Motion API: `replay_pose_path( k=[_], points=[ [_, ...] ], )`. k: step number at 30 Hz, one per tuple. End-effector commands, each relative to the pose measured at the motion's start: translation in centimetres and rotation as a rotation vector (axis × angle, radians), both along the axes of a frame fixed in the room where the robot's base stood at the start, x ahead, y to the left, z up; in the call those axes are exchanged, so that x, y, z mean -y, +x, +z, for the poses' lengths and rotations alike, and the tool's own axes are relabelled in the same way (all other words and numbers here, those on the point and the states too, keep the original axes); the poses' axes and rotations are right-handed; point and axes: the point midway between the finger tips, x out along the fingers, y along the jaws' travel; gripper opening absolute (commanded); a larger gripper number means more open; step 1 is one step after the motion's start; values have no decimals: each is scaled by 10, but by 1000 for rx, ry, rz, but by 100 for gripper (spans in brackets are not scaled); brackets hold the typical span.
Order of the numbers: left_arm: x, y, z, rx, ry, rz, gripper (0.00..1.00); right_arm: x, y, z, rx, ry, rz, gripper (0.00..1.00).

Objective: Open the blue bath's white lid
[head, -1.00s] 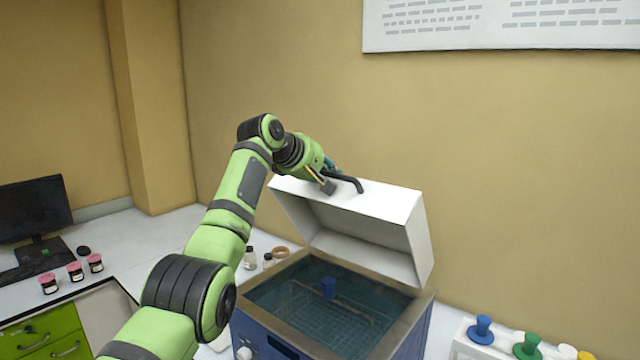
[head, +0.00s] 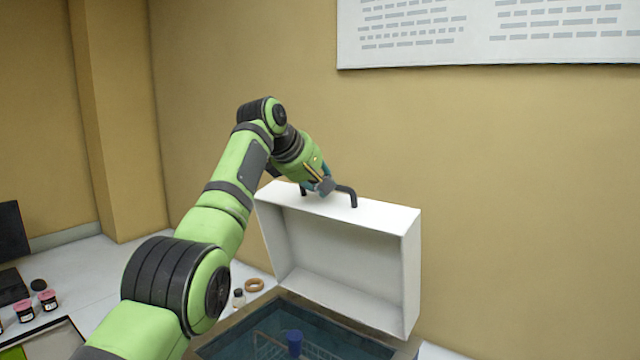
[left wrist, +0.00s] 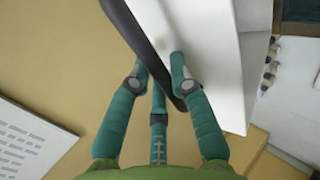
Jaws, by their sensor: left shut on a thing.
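The white lid (head: 345,255) of the blue bath stands raised and tilted back, its inner side facing me in the head view. A black handle (head: 347,192) sits on its upper edge. My left gripper (head: 325,187) is at this handle, shut on it. In the left wrist view the fingers of my left gripper (left wrist: 163,80) close around the black handle (left wrist: 130,30), beside the white lid (left wrist: 215,50). The bath (head: 260,325) is open below, with liquid, a wire rack and a blue object (head: 295,343) inside. Its blue body is out of view. My right gripper is not in view.
A small bottle (head: 238,298) and a brown ring (head: 254,285) lie on the white bench left of the bath. Pink-lidded jars (head: 47,300) stand at the far left. The wall (head: 490,200) is behind the lid.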

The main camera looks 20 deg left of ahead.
Motion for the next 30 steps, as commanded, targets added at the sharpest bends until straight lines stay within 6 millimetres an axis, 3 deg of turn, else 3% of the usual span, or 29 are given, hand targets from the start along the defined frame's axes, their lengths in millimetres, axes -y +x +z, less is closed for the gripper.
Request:
replay_pose_path(
  k=[1, 16, 17, 18, 30],
  points=[
    [1, -1, -8, -25, 5, 0, 0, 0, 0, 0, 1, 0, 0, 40],
    [2, -2, -10, -41, 9, 0, 0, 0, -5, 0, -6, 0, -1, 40],
    [2, -2, -10, -43, 9, -1, 29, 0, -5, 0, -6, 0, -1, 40],
    [2, -2, -10, -41, 9, -2, 45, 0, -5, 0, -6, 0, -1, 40],
    [1, -2, -6, -32, 9, 0, 46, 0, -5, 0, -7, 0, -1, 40]
  ],
)
